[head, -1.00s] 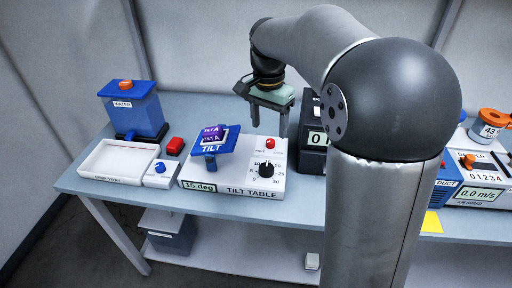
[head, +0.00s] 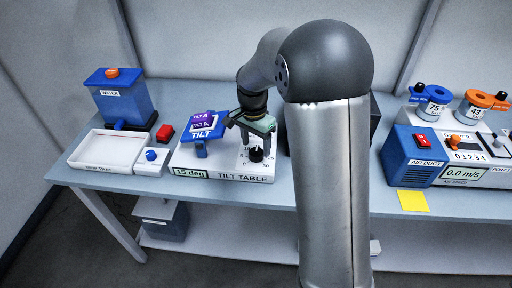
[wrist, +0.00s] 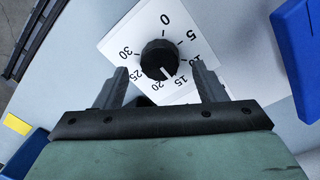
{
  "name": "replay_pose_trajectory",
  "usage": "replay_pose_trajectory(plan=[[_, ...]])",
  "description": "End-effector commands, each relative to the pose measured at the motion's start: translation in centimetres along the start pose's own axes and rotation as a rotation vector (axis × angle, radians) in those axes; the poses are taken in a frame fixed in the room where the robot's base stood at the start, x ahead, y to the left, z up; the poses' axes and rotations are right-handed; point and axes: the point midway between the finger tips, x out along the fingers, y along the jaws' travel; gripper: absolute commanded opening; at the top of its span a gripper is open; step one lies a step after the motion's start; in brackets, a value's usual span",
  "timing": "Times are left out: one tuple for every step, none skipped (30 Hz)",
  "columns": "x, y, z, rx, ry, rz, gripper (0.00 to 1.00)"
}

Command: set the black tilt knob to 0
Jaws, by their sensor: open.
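The black tilt knob (head: 256,154) is on the white tilt table box (head: 228,171), whose display reads 15 deg. In the wrist view, the knob (wrist: 159,58) sits in a dial marked 0 to 30, its white pointer toward 15. The blue tilt plate (head: 203,134) stands tilted on the box's left part. My gripper (head: 256,141) is above the knob. In the wrist view, my gripper (wrist: 160,77) is open, one finger to each side of the knob, with gaps visible. The box's red button is hidden behind my gripper in the head view.
Right are a blue air duct unit (head: 412,157) and a yellow note (head: 413,201). My arm hides the bench's middle.

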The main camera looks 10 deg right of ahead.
Motion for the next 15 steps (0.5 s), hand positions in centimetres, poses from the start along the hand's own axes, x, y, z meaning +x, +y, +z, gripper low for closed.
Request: replay_pose_trajectory(plan=[[0.7, 0.0, 0.0, 0.0, -0.002, 0.002, 0.64], [1.1, 0.0, 0.0, 0.0, -0.002, 0.002, 0.64], [1.5, 0.0, 0.0, 0.0, -0.001, 0.001, 0.64], [1.7, 0.0, 0.0, 0.0, -0.001, 0.001, 0.64], [1.9, 0.0, 0.0, 0.0, -0.001, 0.001, 0.64], [2.1, 0.0, 0.0, -0.001, -0.001, 0.0, 0.64], [2.2, 0.0, 0.0, -0.001, 0.0, 0.0, 0.64], [2.3, 0.0, 0.0, -0.001, 0.0, -0.001, 0.64], [2.4, 0.0, 0.0, -0.001, 0.0, -0.001, 0.64], [2.5, 0.0, 0.0, -0.001, 0.0, -0.001, 0.64], [2.5, 0.0, 0.0, -0.001, 0.0, -0.001, 0.64], [2.5, 0.0, 0.0, -0.001, 0.0, -0.001, 0.64], [2.5, 0.0, 0.0, -0.001, 0.0, -0.001, 0.64], [2.5, 0.0, 0.0, -0.001, 0.0, -0.001, 0.64], [2.5, 0.0, 0.0, -0.001, 0.0, -0.001, 0.64]])
